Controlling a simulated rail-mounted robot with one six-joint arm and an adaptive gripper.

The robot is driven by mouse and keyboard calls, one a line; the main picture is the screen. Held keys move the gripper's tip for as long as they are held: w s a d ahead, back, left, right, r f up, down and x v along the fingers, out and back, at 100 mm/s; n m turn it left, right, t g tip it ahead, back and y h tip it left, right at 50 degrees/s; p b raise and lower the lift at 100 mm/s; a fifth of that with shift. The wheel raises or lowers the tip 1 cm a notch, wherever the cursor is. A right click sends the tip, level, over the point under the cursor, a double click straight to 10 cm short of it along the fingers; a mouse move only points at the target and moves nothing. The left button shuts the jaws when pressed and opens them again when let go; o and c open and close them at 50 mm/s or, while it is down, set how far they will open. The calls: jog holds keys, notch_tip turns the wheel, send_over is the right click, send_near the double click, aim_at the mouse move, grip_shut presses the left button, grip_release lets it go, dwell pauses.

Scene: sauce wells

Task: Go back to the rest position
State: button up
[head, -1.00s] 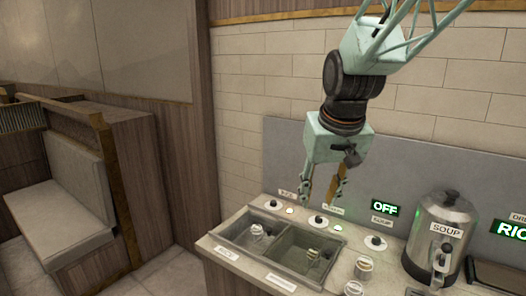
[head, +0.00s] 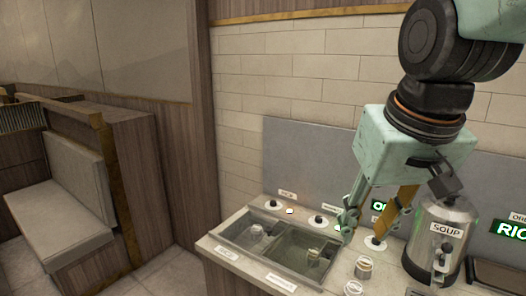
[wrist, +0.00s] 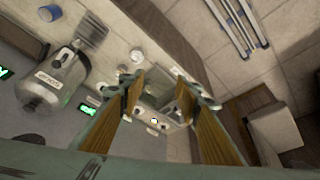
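My gripper (head: 362,232) hangs above the counter in the head view, over the right side of the two sauce wells. Its two fingers are apart with nothing between them. In the wrist view my gripper (wrist: 160,97) is also open and empty. The left well (head: 228,240) holds a small clear cup (head: 256,233). The right well (head: 290,272) holds another small cup (head: 314,255). My gripper is clear of both wells and cups.
Small cups (head: 364,267) stand at the counter's front. A grey panel (head: 310,155) rises behind. A bench (head: 65,205) is far left.

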jog(key=s+d+f, duration=0.1)
jog(key=s+d, duration=0.1)
jog(key=s, duration=1.5)
jog(key=shift+f+m, duration=0.3)
jog(key=shift+c, duration=0.6)
jog(key=shift+c, duration=0.9)
